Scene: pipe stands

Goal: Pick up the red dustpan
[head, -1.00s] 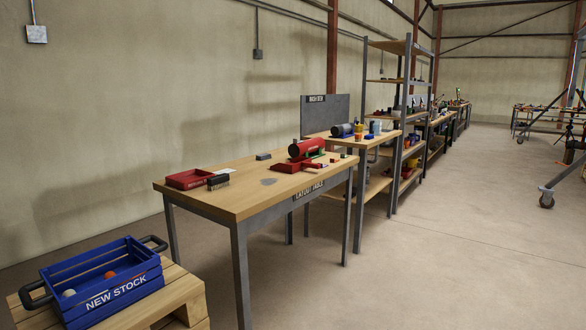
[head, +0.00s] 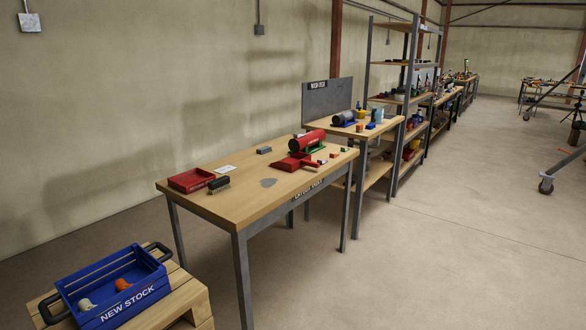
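The red dustpan (head: 291,162) lies on the wooden table (head: 240,204), right of the table's middle, with its handle toward the right. It sits just in front of a large red cylinder (head: 307,143) on a green base. A shallow red tray (head: 190,180) lies at the table's left end and is a separate thing. Neither of my grippers shows in the head view.
A black brush (head: 219,184) and a grey block (head: 264,150) lie on the same table. A blue crate (head: 122,305) marked NEW STOCK stands on a low wooden stand at the lower left. Shelving and more benches run behind.

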